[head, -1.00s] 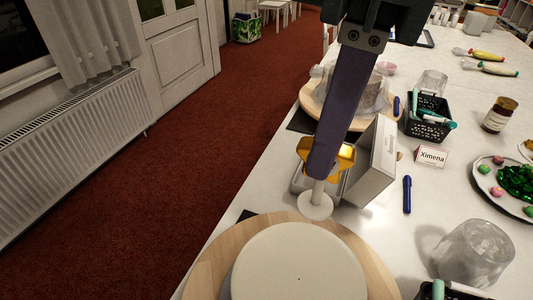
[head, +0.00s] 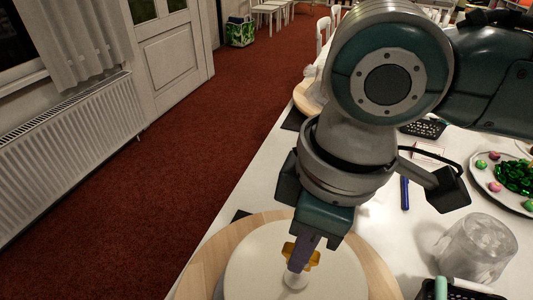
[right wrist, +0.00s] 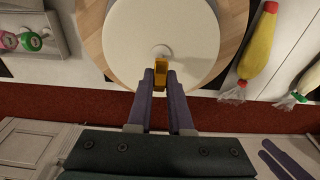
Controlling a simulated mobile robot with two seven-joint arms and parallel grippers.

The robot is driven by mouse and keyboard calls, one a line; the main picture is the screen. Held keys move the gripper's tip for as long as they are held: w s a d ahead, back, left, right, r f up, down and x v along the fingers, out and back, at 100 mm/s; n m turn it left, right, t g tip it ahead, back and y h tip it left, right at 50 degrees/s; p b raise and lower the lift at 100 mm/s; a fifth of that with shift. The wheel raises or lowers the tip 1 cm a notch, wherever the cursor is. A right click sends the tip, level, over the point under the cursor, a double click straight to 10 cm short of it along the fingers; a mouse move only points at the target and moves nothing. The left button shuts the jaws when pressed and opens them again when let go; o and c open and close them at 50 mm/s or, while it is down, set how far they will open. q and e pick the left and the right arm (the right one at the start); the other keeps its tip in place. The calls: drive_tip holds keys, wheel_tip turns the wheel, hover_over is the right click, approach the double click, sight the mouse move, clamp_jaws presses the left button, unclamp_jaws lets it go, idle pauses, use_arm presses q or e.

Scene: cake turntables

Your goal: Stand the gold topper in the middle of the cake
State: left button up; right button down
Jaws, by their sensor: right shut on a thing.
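The gold topper (head: 314,257) has a white stem and a round white base (head: 295,281). My right gripper (head: 302,256) is shut on its gold part and holds it upright over the round white cake (head: 341,276). In the head view the base overlaps the middle of the cake top. In the right wrist view the topper (right wrist: 160,68) is between the two fingers (right wrist: 160,78), with its base over the cake (right wrist: 130,45). I cannot tell whether the base touches the cake. My left gripper is out of view.
The cake sits on a round wooden turntable (head: 205,262). A clear glass (head: 477,248) stands to the right, near a blue pen (head: 405,193) and a plate with green sweets (head: 514,180). Piping bags (right wrist: 258,45) lie beside the turntable. My right arm hides the table behind.

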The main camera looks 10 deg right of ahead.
drive_tip(key=shift+f, duration=0.15)
drive_tip(key=c, duration=0.8)
unclamp_jaws()
drive_tip(key=shift+c, duration=0.2)
wheel_tip(320, 180, up, 12)
drive_tip(key=d+p, duration=0.1)
drive_tip(key=p, duration=0.1)
drive_tip(key=s+a+f+m+t+y, duration=0.2)
drive_tip(key=s+a+f+m+y, duration=0.1)
drive_tip(key=s+a+f, duration=0.15)
drive_tip(key=s+d+f+m+h, duration=0.4)
drive_tip(key=s+d+m, duration=0.2)
drive_tip(key=d, duration=0.6)
drive_tip(key=shift+s+d+t, duration=0.4)
drive_tip(key=shift+s, duration=0.45)
